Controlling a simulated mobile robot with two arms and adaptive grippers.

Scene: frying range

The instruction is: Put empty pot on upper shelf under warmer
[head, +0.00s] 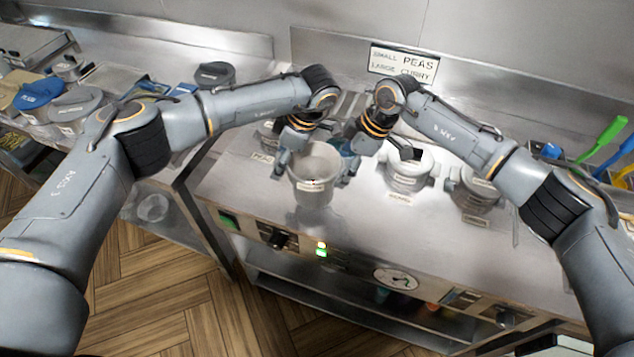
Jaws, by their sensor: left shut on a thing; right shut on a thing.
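The pot (316,192) is a light grey, round vessel with a small label on its front, and its visible inside looks bare. It is upright over the steel top of the warmer (330,240), left of centre; I cannot tell how high it is above the top. My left gripper (282,170) is shut on its left side. My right gripper (347,174) is shut on its right side. The warmer's front has lit green lights and a round gauge. Under it, the upper shelf (290,284) shows partly, with free room at its left.
A lidded pot (407,172) and another pot (474,196) sit in the warmer top to the right. A sign (403,64) reading "small peas, large curry" stands behind. Coloured-handled utensils (605,140) are at far right. Wooden floor (170,300) lies clear in front.

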